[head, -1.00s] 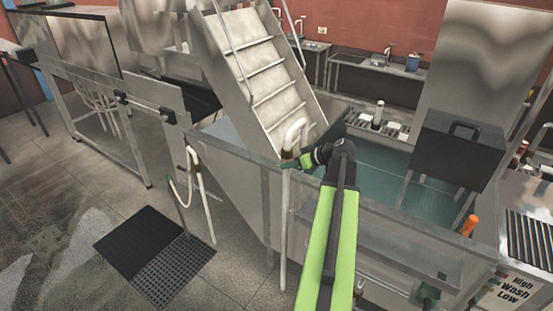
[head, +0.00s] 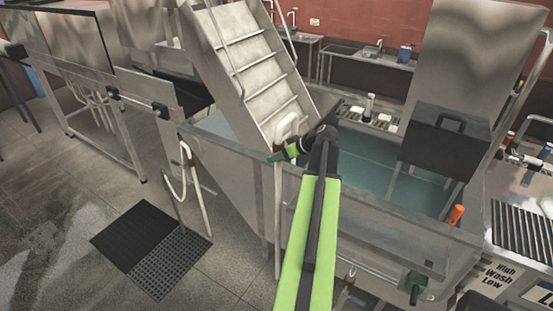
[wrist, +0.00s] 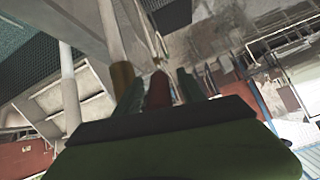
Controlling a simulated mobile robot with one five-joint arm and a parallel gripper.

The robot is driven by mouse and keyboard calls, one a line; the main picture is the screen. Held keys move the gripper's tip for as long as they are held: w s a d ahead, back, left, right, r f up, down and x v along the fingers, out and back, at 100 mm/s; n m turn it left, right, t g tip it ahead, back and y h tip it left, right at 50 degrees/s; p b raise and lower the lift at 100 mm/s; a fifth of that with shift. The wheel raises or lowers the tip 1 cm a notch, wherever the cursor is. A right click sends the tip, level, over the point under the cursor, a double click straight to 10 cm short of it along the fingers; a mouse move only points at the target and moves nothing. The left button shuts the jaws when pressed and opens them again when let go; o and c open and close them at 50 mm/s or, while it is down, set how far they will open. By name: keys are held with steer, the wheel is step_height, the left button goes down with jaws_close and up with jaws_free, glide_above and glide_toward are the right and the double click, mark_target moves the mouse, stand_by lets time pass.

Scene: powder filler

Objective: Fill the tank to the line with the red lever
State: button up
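The steel tank (head: 352,200) stands at the centre in the head view, with bluish water (head: 385,180) in it. I cannot make out the fill line. A white upright pipe with a curved top (head: 285,126) stands at the tank's near wall. My gripper (head: 283,154) is beside this pipe, just below its bend. In the wrist view, the red lever (wrist: 158,90) lies between the two fingers of my gripper (wrist: 159,88). The fingers are apart, with a narrow gap showing at the lever's right. A brass-coloured fitting (wrist: 122,78) is left of the fingers.
Steel stairs (head: 262,75) rise behind the pipe. Another white pipe with a hose (head: 190,180) stands to the left, near black floor mats (head: 150,245). An orange handle (head: 455,214) is on the tank's right side. The floor at lower left is mostly open.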

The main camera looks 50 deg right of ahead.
steer(key=shift+s+r, duration=0.1)
steer(key=shift+r, duration=0.05)
steer(key=p+v, duration=1.1)
steer(key=v, duration=0.6)
steer(key=shift+s+d, duration=0.1)
steer(key=shift+s, duration=0.05)
